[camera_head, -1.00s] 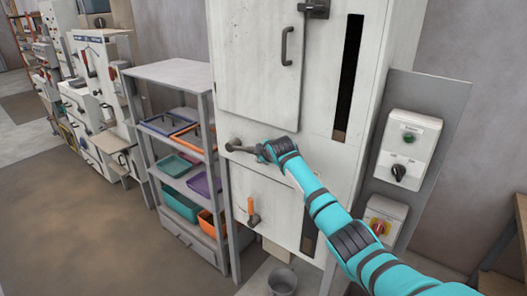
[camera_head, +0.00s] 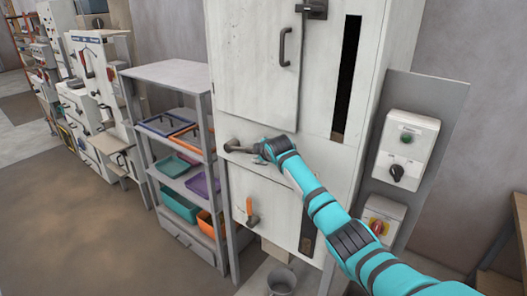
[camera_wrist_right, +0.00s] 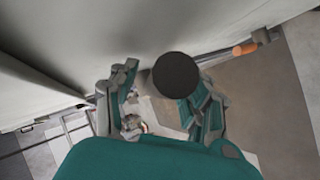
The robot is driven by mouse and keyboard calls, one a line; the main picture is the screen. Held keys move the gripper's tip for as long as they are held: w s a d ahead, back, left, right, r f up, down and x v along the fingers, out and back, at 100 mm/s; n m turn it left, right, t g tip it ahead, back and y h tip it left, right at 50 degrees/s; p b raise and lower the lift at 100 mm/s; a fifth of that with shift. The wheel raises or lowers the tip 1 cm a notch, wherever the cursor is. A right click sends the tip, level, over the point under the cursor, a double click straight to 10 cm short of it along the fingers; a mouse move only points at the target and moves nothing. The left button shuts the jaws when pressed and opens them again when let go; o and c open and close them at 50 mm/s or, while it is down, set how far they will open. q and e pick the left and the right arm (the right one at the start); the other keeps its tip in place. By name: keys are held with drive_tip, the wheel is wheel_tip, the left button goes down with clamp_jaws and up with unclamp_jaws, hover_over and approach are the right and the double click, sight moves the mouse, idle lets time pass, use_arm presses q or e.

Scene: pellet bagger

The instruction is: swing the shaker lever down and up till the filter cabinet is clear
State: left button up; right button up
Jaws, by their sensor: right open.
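The filter cabinet (camera_head: 256,88) is a tall, pale, scuffed box with a door and a dark vertical slot window (camera_head: 347,80). Brownish dust shows at the bottom end of the slot. The grey shaker lever (camera_head: 238,147) sits on the cabinet front below the door and points right, roughly level. My right gripper (camera_head: 262,153) is at the lever's free end. In the right wrist view, the lever's dark round end (camera_wrist_right: 176,75) lies between the spread fingers of my right gripper (camera_wrist_right: 165,105). I cannot tell whether they touch it. My left gripper is out of view.
A hatch with an orange handle (camera_head: 249,208) is below the lever, and a grey bucket (camera_head: 281,280) stands on the floor. A shelf rack with bins (camera_head: 172,72) stands close on the left. A switch box (camera_head: 407,150) is on the right panel.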

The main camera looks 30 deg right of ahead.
drive_tip(key=v, duration=1.1)
drive_tip(key=shift+s+r, duration=0.25)
drive_tip(key=shift+s, duration=0.05)
drive_tip(key=shift+a, duration=0.1)
